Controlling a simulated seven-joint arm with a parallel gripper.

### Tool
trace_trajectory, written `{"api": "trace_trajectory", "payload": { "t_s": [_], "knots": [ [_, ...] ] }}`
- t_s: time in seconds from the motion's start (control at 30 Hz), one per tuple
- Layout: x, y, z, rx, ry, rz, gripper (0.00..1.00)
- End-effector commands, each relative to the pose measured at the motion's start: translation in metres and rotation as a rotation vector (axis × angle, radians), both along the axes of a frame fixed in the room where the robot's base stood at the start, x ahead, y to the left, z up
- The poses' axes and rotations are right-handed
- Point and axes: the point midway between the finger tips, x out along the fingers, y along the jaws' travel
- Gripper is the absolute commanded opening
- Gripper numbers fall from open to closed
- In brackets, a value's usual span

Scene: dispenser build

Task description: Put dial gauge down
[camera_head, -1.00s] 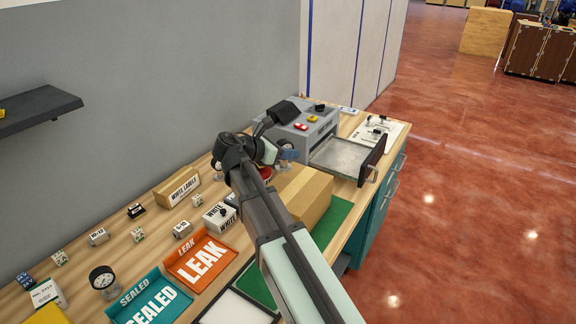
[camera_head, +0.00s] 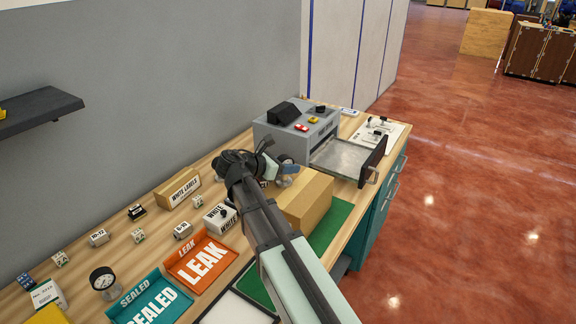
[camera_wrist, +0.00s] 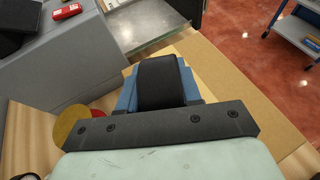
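A round gauge (camera_head: 103,280) with a white dial face and black rim stands upright on the wooden bench at the lower left of the head view. My gripper (camera_head: 284,168) is well away from it, over the bench in front of the grey machine and beside the cardboard-coloured box. In the wrist view, my gripper (camera_wrist: 163,82) shows blue parts around a dark curved piece. I cannot tell whether anything is held between the fingers, as their tips are hidden. No gauge face shows in the wrist view.
The grey machine (camera_head: 283,134) has its metal drawer (camera_head: 342,155) pulled out. A brown box (camera_head: 304,198) lies close to my arm on the green mat (camera_head: 330,228). An orange LEAK tray (camera_head: 203,262) and teal SEALED tray (camera_head: 150,303) lie in front. Small labelled blocks stand along the bench.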

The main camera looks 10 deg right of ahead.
Motion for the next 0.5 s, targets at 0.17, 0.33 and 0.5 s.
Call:
{"api": "trace_trajectory", "payload": {
  "t_s": [0.17,0.33,0.5],
  "knots": [
    [-0.0001,0.0,0.0002,0.0,0.0,0.0,0.51],
    [-0.0001,-0.0001,0.0003,0.0,0.0,0.0,0.56],
    [0.0,-0.0001,0.0015,0.0,0.0,0.0,0.56]
  ]
}}
